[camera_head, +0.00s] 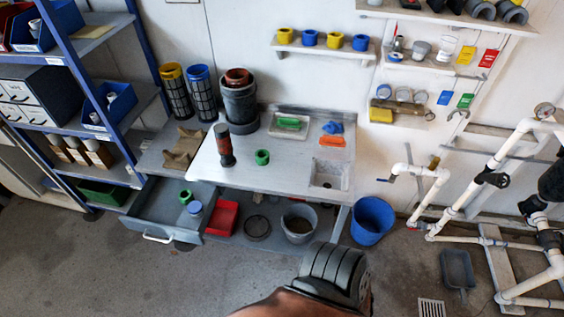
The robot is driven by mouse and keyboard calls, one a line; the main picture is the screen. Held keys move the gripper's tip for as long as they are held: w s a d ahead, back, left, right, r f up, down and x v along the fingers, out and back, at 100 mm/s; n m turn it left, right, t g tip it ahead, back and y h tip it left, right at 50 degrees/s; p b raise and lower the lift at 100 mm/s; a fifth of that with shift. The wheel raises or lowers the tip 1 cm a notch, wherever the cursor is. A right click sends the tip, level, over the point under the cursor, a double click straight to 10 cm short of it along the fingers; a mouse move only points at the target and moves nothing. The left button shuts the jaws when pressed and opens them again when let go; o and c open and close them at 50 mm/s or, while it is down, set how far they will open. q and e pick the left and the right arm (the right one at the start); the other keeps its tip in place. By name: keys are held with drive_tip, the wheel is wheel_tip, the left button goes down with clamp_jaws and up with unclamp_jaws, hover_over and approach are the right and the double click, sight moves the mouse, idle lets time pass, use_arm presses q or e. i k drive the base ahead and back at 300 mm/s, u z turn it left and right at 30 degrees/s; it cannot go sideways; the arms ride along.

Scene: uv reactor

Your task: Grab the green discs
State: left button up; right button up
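A green disc (262,157), short and ring-like, sits on the metal workbench (225,177) right of a dark cylinder with a red band (224,145). A second green disc (186,197) lies in the open grey drawer (145,205) at the lower left, close to a blue-topped white container (195,208). A dark ribbed part with a brown section, seemingly part of my own arm, shows at the bottom centre, well in front of the bench. No fingertips show, so neither gripper can be made out.
A small sink (329,174) is at the bench's right. Below are a red bin (221,218), a grey bucket (299,222) and a blue bucket (372,220). Blue-framed shelving (98,75) stands left, white pipes (480,200) right. The floor at front left is clear.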

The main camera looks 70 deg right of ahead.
sight(262, 156)
drive_tip(key=z, duration=1.2)
